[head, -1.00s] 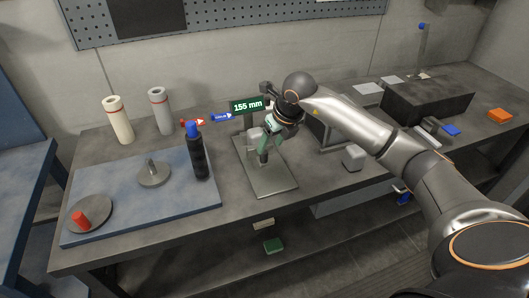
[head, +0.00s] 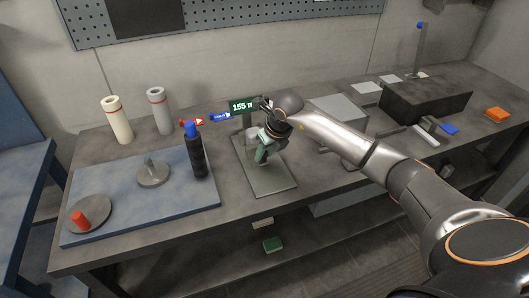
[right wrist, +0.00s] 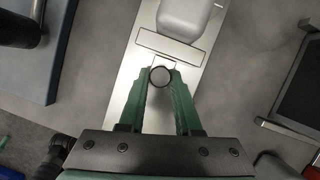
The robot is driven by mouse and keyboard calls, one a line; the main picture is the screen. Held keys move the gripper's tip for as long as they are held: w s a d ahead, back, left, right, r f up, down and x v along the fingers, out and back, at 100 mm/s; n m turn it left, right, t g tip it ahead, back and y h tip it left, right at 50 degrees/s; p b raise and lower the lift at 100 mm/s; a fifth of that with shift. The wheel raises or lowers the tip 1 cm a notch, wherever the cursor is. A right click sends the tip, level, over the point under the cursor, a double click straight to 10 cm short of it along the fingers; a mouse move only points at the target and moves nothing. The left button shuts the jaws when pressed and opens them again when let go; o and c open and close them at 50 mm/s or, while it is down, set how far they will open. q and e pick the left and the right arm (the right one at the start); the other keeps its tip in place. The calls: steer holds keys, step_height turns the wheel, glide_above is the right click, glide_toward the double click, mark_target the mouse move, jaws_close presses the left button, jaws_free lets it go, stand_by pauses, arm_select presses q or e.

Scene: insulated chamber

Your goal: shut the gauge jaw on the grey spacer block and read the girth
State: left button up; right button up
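The gauge is a flat metal plate (head: 272,181) with an upright and a green display (head: 240,105). The display's visible part reads "155 m", the rest hidden by my right gripper. My right gripper (head: 263,156) is low over the plate. In the right wrist view its green fingers (right wrist: 161,80) lie against both sides of a round upright post (right wrist: 160,76), which looks like the jaw's handle. A pale grey rounded block (right wrist: 183,16), seemingly the spacer block, sits on the plate beyond the post; the picture edge cuts it. My left gripper is out of view.
A dark bottle with a blue cap (head: 196,155) stands left of the gauge, on a blue board (head: 125,210). Two rolls (head: 117,121) stand behind. A black box (head: 425,101) and an orange block (head: 498,114) are at right. My right arm hides part of the bench.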

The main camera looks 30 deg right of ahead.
jaws_close()
steer(key=shift+r, duration=0.1)
stand_by(0.8)
